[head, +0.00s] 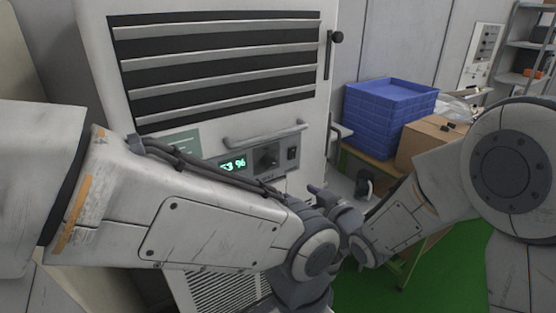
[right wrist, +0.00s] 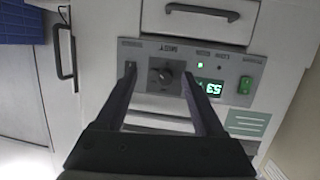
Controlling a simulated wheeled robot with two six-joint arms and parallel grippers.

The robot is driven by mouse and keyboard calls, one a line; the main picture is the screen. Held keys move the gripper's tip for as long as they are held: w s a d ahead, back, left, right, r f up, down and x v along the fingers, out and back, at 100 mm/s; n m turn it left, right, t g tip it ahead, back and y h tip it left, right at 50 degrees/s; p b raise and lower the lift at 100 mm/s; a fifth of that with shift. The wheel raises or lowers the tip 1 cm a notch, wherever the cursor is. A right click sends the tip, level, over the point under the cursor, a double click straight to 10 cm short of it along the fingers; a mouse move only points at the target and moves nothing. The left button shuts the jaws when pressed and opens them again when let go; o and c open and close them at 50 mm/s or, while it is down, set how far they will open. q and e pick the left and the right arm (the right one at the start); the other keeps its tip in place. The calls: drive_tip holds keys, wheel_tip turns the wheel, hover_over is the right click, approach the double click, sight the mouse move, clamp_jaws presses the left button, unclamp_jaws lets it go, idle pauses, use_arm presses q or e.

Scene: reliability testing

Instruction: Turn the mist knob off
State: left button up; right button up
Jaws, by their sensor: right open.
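The mist knob (head: 266,157) is a dark round knob on the grey control panel of the white cabinet. In the right wrist view the knob (right wrist: 165,76) appears between my two fingers, with a pale mark on it. My right gripper (head: 318,190) is open and in front of the cabinet, to the right of and below the knob in the head view. In the right wrist view its fingertips (right wrist: 160,72) lie on either side of the knob in the picture; I see no contact. My left gripper is out of view; only my left arm shows.
A green display (head: 233,164) and a dark switch (head: 292,153) flank the knob. A grey handle (head: 265,137) bar sticks out above the panel. Blue crates (head: 388,112) and a cardboard box (head: 428,140) stand at the right. My left arm crosses low before the cabinet.

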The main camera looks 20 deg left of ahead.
sight(271, 163)
drive_tip(key=w+a+y+p, duration=0.1)
drive_tip(key=w+a, duration=0.1)
drive_tip(key=a, duration=0.1)
drive_tip(key=w+a+r+y+p, duration=0.1)
drive_tip(key=w+a, duration=0.1)
drive_tip(key=a, duration=0.1)
drive_tip(key=w+a+r+y+p, duration=0.1)
drive_tip(key=w+a+p, duration=0.1)
drive_tip(key=a, duration=0.1)
drive_tip(key=shift+w+a+r+n, duration=0.1)
drive_tip(key=shift+w+r+n, duration=0.15)
drive_tip(key=shift+n, duration=0.15)
drive_tip(key=shift+w+a+f, duration=0.1)
drive_tip(key=shift+w+a, duration=0.15)
drive_tip(key=shift+a, duration=0.15)
clamp_jaws()
